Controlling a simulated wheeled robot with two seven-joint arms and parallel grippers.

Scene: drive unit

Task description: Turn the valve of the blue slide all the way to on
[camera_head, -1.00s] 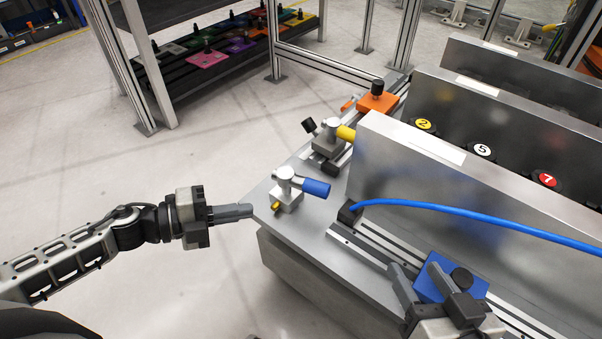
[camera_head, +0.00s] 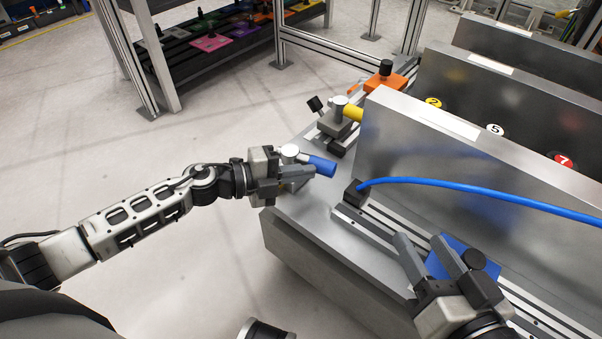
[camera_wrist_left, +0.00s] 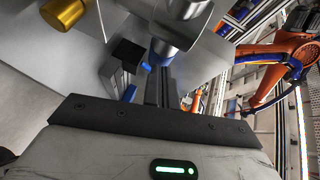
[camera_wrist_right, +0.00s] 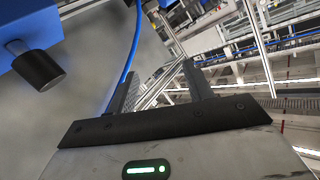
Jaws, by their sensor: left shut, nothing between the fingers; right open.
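The valve with the blue handle (camera_head: 319,166) stands at the near left corner of the metal bench. Its white body shows above my left gripper (camera_head: 312,172), which is shut and empty close beside it; whether they touch I cannot tell. In the left wrist view the valve's pale body (camera_wrist_left: 182,10) and blue part (camera_wrist_left: 161,52) are just beyond the fingers. The blue slide (camera_head: 462,252) with its black knob sits on the rail at the lower right. My right gripper (camera_head: 421,245) is open by the slide's left side; the slide and knob (camera_wrist_right: 38,66) also show in the right wrist view.
A blue hose (camera_head: 470,189) runs along the tall metal panel from a black fitting. Behind stand a yellow-handled valve (camera_head: 353,114) and an orange slide (camera_head: 388,82). Other upright panels are at right.

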